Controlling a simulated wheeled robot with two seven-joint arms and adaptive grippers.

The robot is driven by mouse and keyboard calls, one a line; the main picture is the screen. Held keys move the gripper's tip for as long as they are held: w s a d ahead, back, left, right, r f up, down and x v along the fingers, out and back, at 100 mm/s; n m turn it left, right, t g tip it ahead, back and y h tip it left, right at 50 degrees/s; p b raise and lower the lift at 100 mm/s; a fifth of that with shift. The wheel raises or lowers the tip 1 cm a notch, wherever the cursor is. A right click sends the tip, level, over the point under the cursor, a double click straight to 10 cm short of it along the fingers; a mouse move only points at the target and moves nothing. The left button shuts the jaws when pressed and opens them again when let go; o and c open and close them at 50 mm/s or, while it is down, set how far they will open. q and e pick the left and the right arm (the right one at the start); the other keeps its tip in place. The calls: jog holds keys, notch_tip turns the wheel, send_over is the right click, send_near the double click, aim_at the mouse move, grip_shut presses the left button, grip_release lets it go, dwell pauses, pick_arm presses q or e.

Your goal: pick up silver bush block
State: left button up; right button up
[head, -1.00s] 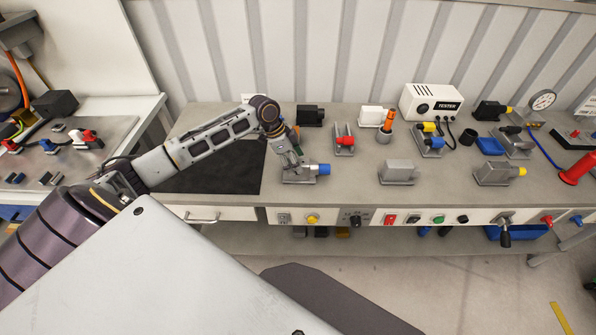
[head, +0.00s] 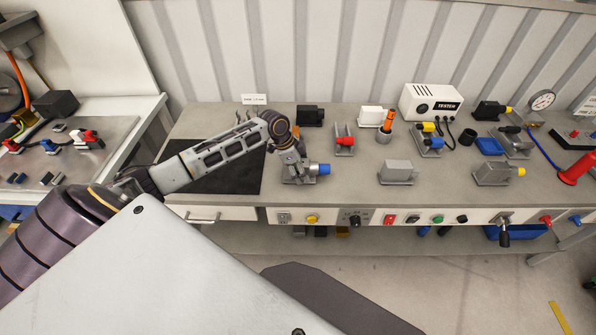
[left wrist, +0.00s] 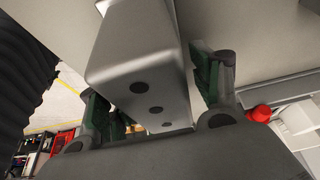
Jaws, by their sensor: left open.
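A silver block (left wrist: 128,62) with several dark round holes in its face fills the middle of the left wrist view, between my left gripper's (left wrist: 158,95) two green-padded fingers. The fingers are open, one on each side of it; I cannot tell whether they touch it. In the head view my left gripper (head: 296,167) is low over a silver block with a blue end (head: 299,180) near the bench's front edge. The gripper hides part of that block. My right gripper is not in view.
A plain silver block (head: 397,172) and a silver block with a yellow end (head: 495,174) stand to the right on the bench. A red-ended block (head: 344,141) and a black block (head: 310,115) stand behind. A dark mat (head: 215,178) lies left.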

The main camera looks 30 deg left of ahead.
pick_arm(q)
jog(key=c, duration=1.3)
jog(key=shift+r, duration=0.1)
jog(key=shift+r, duration=4.95)
